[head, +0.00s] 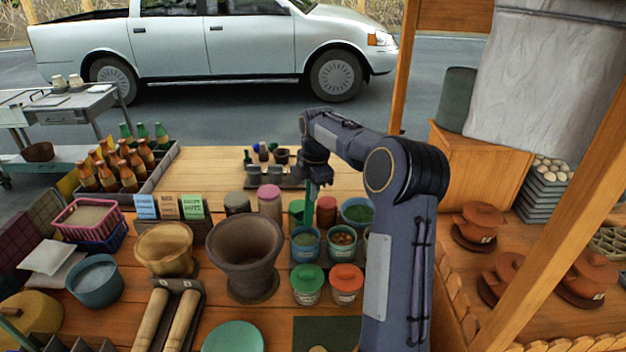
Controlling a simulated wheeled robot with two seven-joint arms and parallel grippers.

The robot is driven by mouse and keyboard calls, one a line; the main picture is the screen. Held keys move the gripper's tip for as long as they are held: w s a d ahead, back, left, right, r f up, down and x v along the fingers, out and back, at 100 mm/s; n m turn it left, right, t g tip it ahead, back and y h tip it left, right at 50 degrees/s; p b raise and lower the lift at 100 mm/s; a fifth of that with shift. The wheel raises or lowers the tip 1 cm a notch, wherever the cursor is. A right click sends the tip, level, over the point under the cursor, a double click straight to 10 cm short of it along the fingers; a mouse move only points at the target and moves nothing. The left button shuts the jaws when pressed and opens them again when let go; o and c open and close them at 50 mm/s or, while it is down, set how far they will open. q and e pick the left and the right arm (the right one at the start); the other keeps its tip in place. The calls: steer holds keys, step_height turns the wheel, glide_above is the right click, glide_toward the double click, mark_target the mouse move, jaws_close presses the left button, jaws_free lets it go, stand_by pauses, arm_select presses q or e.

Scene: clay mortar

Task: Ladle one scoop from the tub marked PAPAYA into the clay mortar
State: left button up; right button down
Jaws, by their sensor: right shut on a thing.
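The clay mortar (246,285) is a deep brown bowl on a foot, standing upright in the middle of the counter; I see no contents in it. To its right stand small blue tubs: an open front-left tub (305,254), an open tub with reddish-brown contents (342,254), and one behind with green contents (357,212). Their labels are too small to read. My right gripper (317,180) is shut on a green ladle (310,206), above and behind the front-left tub. The handle hangs down towards that tub; I cannot tell whether its bowl is inside. My left gripper is out of view.
Tubs with a green lid (307,272) and a red lid (346,272) stand in front. A wooden mortar (165,262) is left of the clay one. A pink-lidded jar (269,205) stands behind. Bottles (128,178) crowd the back left. The back counter has free room.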

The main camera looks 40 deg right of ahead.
steer(key=shift+s+a+f+b, duration=0.1)
steer(key=shift+f+b, duration=0.7)
steer(key=shift+f, duration=0.05)
step_height(320, 180, down, 9)
steer(key=b, duration=0.6)
step_height(320, 180, up, 10)
steer(key=p, duration=0.8)
steer(key=shift+f, duration=0.3)
